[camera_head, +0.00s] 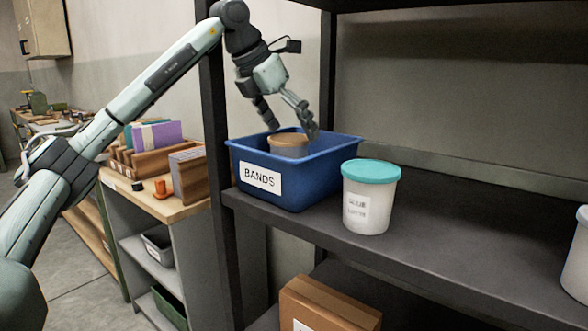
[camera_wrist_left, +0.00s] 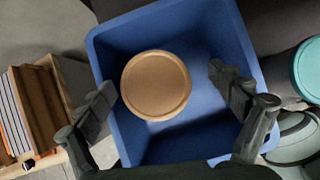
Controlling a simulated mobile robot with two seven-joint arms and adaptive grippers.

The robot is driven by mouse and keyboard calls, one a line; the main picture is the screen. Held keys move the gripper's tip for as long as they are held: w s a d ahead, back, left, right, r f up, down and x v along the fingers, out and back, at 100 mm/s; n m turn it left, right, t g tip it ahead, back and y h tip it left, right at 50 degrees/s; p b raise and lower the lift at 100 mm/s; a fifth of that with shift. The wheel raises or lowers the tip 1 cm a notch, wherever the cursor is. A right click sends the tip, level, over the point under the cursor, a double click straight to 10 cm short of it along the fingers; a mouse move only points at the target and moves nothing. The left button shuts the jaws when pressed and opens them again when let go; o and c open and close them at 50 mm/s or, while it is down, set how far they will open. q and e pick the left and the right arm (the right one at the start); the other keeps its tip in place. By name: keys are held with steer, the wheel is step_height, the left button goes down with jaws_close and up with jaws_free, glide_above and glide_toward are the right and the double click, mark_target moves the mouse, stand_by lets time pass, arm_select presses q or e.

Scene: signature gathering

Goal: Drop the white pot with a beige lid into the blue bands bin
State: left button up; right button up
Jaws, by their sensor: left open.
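The white pot with a beige lid (camera_head: 288,146) is inside the blue bin (camera_head: 305,191) labelled BANDS, on the dark shelf. Its lid shows from above in the left wrist view (camera_wrist_left: 156,85), toward the left part of the bin (camera_wrist_left: 225,30). Only the lid and upper side of the pot show in the head view; the front wall hides the rest. My left gripper (camera_head: 288,122) is open above the bin, with its fingers apart. In the left wrist view its fingers (camera_wrist_left: 165,90) are spread on either side of the lid. My right gripper is not in view.
A white pot with a teal lid (camera_head: 370,197) stands on the shelf (camera_head: 465,232) just right of the bin. Another white pot (camera_head: 577,257) is at the right edge. A dark shelf post (camera_head: 217,150) stands left of the bin. The shelf between the pots is clear.

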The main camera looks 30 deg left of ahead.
arm_select(q)
steer(key=v, duration=0.9)
steer(key=shift+r, duration=0.35)
steer(key=shift+s+f, duration=0.1)
steer(key=x, duration=1.1)
steer(key=shift+f, duration=0.3)
step_height(320, 180, up, 3)
steer(key=shift+d+r, duration=0.1)
steer(key=shift+w+r, duration=0.2)
steer(key=shift+r, duration=0.2)
